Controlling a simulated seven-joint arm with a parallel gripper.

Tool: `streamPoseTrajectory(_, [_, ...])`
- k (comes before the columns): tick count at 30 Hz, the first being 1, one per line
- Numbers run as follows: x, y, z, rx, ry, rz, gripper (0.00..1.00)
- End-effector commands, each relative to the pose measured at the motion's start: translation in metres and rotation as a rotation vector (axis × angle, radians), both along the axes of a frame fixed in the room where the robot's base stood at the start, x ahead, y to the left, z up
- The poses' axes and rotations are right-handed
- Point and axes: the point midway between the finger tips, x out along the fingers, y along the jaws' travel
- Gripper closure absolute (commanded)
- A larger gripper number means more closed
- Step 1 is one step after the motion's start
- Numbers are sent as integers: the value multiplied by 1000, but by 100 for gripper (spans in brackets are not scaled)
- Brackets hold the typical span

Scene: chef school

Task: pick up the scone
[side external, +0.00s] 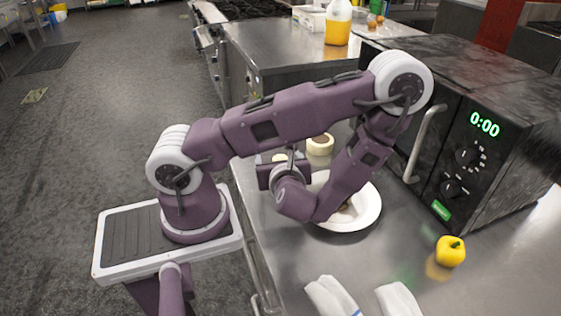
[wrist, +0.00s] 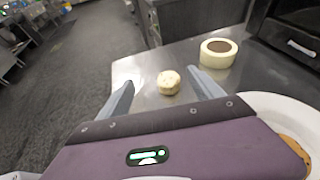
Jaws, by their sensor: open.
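The scone (wrist: 168,82) is a small, pale, round, lumpy piece on the steel counter, seen in the wrist view beyond and between my two fingertips. My gripper (wrist: 161,79) is open, with one finger on either side of the scone in the picture. A gap seems to remain between the fingers and the scone; I cannot tell the exact depth. In the side view, my gripper (side external: 286,163) is near the counter's left edge, and a pale bit of the scone (side external: 280,157) shows just behind it, mostly hidden.
A cream, round, brown-topped thing (side external: 320,145) stands beyond the scone. A white plate (side external: 366,213) with a brown piece (wrist: 295,148) lies under my arm. A black microwave (side external: 480,140) stands right. A yellow pepper (side external: 450,251) and white cloths (side external: 333,297) lie nearer the camera.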

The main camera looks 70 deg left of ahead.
Motion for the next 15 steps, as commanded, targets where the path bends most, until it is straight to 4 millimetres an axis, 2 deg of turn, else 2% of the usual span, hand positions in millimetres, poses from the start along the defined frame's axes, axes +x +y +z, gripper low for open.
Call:
streamPoseTrajectory(1, [1, -1, -10, 0, 35, -37, 25])
streamPoseTrajectory(5, [6, 4, -23, -6, 60, -74, 25])
streamPoseTrajectory(15, [24, 53, -46, -6, 59, -69, 25])
